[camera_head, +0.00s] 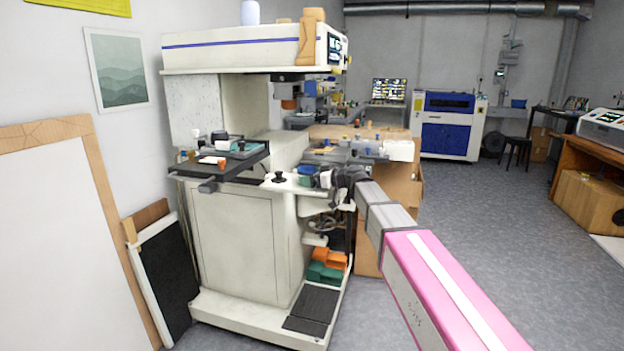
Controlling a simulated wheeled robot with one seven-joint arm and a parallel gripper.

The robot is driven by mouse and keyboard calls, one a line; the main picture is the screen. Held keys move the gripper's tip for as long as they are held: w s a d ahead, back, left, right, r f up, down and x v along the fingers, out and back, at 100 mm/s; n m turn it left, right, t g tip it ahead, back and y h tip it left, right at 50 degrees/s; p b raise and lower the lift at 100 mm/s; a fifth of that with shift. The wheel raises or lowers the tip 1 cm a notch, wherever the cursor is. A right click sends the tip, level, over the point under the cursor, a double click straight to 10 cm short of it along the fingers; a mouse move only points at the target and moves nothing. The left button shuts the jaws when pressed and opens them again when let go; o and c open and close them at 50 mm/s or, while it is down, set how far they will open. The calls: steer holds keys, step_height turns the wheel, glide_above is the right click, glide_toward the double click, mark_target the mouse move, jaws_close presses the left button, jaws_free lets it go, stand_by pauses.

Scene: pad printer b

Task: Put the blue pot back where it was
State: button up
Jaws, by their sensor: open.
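A small blue pot (307,170) stands at the right end of the pad printer's white ledge, with a green item just below it in the picture. The pad printer (245,235) is a tall cream machine with a blue stripe.
A dark tray (232,172) with small items and a black knob (279,177) lie left of the pot. A cluttered bench with cardboard boxes (404,188) stands behind my arm. Orange and green bins (327,265) sit low on the printer's base.

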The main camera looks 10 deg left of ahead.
steer(key=v, duration=1.2)
steer(key=s+d+f+m+g+h, duration=0.1)
steer(key=s+d+f+m+h, duration=0.15)
steer(key=d+f, duration=0.4)
steer(key=s+d+f+m+h, duration=0.2)
steer(key=s+d+f+h, duration=0.1)
steer(key=f, duration=0.6)
steer(key=s+d+f+m+g+h, duration=0.1)
steer(key=s+d+f+m+h, duration=0.2)
steer(key=f, duration=0.4)
steer(key=s+d+f+m+g+h, duration=0.1)
steer(key=s+d+f+m+h, duration=0.2)
steer(key=s+d+f, duration=0.3)
steer(key=s+d+f+m+g+h, duration=0.1)
steer(key=s+d+f+m+h, duration=0.3)
steer(key=d+f, duration=0.5)
steer(key=s+d, duration=0.2)
steer(key=d, duration=0.2)
steer(key=shift+s+g, duration=0.3)
steer(key=shift+g, duration=0.1)
steer(key=shift+c, duration=0.3)
